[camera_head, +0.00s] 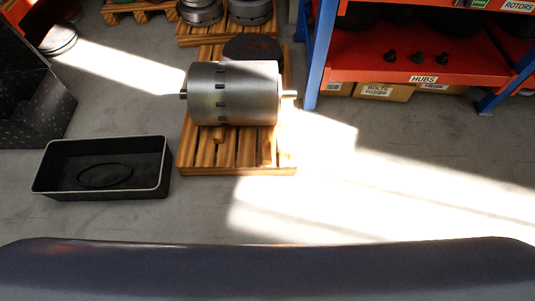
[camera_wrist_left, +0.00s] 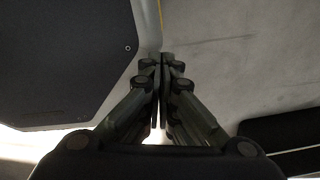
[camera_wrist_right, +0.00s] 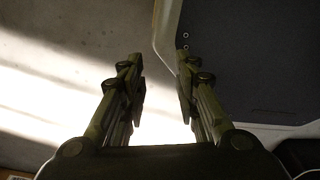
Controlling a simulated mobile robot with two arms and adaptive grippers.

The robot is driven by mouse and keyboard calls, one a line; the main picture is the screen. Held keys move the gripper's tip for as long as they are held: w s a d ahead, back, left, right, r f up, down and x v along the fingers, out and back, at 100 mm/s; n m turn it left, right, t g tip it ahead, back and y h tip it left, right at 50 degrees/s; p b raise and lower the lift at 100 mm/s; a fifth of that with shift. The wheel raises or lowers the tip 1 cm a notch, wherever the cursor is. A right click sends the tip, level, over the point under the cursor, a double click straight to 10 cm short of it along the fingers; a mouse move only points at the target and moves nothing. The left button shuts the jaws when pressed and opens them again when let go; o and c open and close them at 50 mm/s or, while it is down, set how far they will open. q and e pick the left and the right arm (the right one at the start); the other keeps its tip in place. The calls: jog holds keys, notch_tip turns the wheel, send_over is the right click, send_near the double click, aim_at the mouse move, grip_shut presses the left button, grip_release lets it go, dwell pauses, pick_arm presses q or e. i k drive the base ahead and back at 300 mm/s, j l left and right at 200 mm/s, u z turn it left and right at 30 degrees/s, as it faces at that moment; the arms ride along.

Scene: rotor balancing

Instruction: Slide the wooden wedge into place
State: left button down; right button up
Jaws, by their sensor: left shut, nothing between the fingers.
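A metal rotor drum (camera_head: 233,95) with a shaft stub at each end lies on its side on a slatted wooden pallet (camera_head: 190,160). A small wooden block (camera_head: 218,134), which looks like the wedge, sits on the slats at the drum's near side. I cannot tell whether it touches the drum. My left gripper (camera_wrist_left: 160,62) is shut and empty, over bare floor in the left wrist view. My right gripper (camera_wrist_right: 158,68) is open and empty, over sunlit floor in the right wrist view. Neither gripper shows in the head view.
A black bin (camera_head: 100,168) with a dark ring inside stands left of the pallet. A blue and red shelf (camera_head: 400,68) with hubs stands at the right. A dark disc (camera_head: 252,47) lies behind the drum. Floor at the front right is clear.

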aim_at(266, 145)
jog(key=i+l+u, duration=0.15)
jog(key=l+u, duration=0.15)
jog(key=u, duration=0.2)
jog(key=i+l+u, duration=0.15)
jog(key=l+u, duration=0.15)
jog(key=u, duration=0.2)
